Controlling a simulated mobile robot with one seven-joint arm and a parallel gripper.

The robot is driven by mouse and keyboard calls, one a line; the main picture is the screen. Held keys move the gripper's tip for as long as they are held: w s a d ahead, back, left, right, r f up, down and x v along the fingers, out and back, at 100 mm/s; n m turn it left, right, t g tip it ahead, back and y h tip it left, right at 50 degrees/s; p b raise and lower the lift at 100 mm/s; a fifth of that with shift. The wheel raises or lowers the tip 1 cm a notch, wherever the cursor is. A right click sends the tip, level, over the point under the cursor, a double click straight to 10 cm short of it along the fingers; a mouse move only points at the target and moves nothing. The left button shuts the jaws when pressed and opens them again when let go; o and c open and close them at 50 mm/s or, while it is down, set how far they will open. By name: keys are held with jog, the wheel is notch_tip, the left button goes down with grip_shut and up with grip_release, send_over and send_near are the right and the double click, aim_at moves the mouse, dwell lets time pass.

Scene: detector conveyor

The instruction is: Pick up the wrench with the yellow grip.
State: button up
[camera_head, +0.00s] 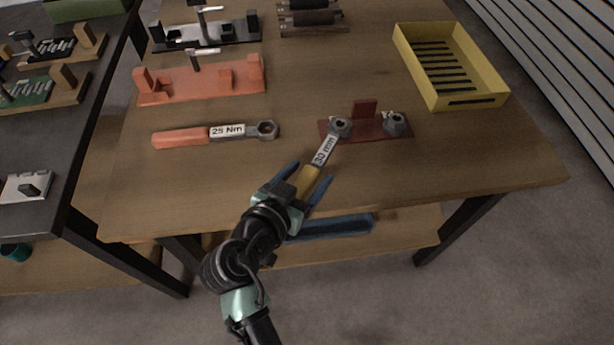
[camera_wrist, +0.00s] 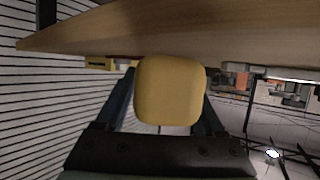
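The wrench with the yellow grip (camera_head: 311,175) lies near the table's front edge, its shaft labelled "30 mm". Its head (camera_head: 340,127) is at the left end of a dark red fixture (camera_head: 366,127); I cannot tell whether it encloses a nut. The grip points toward me. My gripper (camera_head: 304,181) is at the front edge, its blue fingers on either side of the grip, with gaps visible in the head view. In the wrist view the grip's end (camera_wrist: 170,90) fills the space between the fingers (camera_wrist: 168,105).
An orange-handled wrench (camera_head: 182,137) labelled "25 Nm" lies to the left. An orange fixture (camera_head: 205,84) stands behind it. A yellow tray (camera_head: 478,101) is at the back right. A blue object (camera_head: 335,228) lies on the lower shelf. The tabletop's right front is clear.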

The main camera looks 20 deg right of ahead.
grip_shut()
dwell(1.2)
